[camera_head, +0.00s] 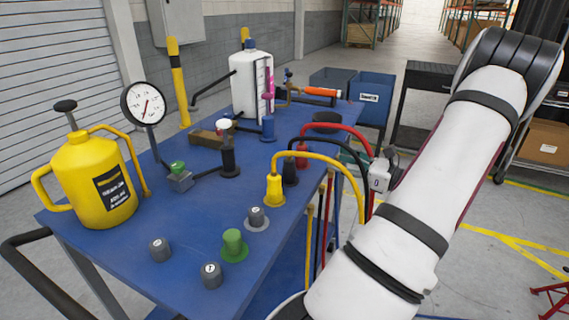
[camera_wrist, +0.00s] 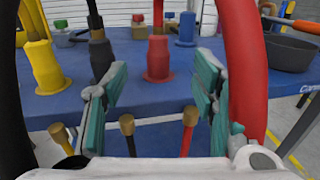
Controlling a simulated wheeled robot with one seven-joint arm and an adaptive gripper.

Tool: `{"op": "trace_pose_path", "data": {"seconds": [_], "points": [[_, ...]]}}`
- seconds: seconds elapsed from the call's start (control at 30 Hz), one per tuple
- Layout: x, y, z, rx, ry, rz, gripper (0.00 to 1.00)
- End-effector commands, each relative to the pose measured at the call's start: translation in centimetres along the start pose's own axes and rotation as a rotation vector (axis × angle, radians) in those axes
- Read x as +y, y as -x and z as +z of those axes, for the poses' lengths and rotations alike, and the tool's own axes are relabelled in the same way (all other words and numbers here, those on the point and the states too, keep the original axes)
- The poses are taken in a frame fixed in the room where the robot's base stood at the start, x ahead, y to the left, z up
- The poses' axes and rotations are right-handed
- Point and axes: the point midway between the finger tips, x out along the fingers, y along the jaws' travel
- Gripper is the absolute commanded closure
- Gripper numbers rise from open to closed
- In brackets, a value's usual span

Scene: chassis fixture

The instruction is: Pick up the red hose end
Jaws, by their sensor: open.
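The red hose end (camera_wrist: 158,62) stands upright on the blue table in the wrist view, between and beyond my open fingers. In the head view the red hose end (camera_head: 302,156) is small and partly hidden behind the black hose end (camera_head: 290,172). Its red hose (camera_head: 345,128) arches right towards my gripper. My gripper (camera_wrist: 160,72) has two teal fingers spread apart, with nothing visible between them. In the head view it is mostly hidden behind my arm and the hoses.
A yellow hose end (camera_wrist: 47,68) and a black one (camera_wrist: 100,55) stand left of the red one. A thick red hose (camera_wrist: 242,70) curves close past my right finger. A dark round pan (camera_wrist: 290,52) is at right. Several hoses hang by the blue table's edge (camera_head: 160,225).

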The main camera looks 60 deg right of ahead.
Motion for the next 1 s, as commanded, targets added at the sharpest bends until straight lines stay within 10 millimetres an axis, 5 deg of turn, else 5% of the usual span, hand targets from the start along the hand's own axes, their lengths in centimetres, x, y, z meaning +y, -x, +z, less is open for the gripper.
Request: {"op": "trace_pose_path", "data": {"seconds": [0.3, 0.67, 1.0], "points": [[0.2, -5.9, 0.0, 0.001, 0.001, 0.006, 0.47], [0.3, -8.5, 0.1, 0.002, 0.002, 0.006, 0.47], [0.4, -12.9, 0.1, 0.002, 0.002, 0.007, 0.47]]}}
